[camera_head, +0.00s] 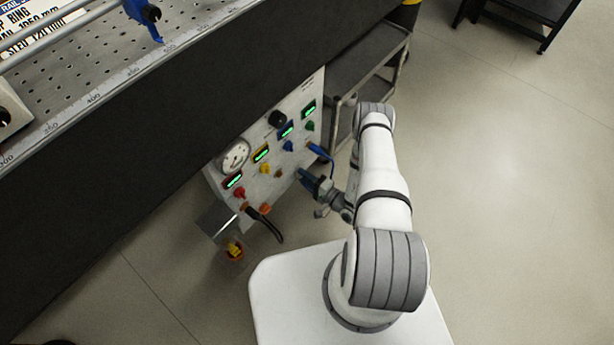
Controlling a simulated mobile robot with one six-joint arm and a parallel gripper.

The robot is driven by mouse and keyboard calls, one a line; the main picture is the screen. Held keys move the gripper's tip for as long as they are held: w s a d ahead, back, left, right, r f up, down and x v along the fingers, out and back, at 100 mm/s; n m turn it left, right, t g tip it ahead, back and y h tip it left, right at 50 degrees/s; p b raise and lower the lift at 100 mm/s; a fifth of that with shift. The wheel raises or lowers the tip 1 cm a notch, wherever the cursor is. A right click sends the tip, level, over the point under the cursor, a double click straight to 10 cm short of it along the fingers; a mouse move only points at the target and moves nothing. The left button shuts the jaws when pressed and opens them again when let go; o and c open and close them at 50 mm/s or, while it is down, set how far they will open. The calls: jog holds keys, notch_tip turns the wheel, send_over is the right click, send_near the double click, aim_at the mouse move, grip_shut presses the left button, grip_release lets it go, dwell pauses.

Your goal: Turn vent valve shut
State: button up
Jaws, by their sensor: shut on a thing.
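The control panel (215,176) stands tilted below the dark bench side. It carries a round gauge, small green displays and coloured knobs. My gripper (306,177) reaches the lower right part of the panel from the right. Its jaws are shut on a small part at the panel face, which I take to be the vent valve. The jaws hide most of this part, so its handle angle cannot be told.
A blue plug (320,153) sits just above my gripper. A black cable (266,224) hangs at the panel's lower left, near a yellow and red piece (234,250). A grey cart (365,62) stands behind. The floor (520,190) to the right is clear.

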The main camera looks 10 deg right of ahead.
jog(key=shift+w, duration=0.1)
jog(key=o, duration=1)
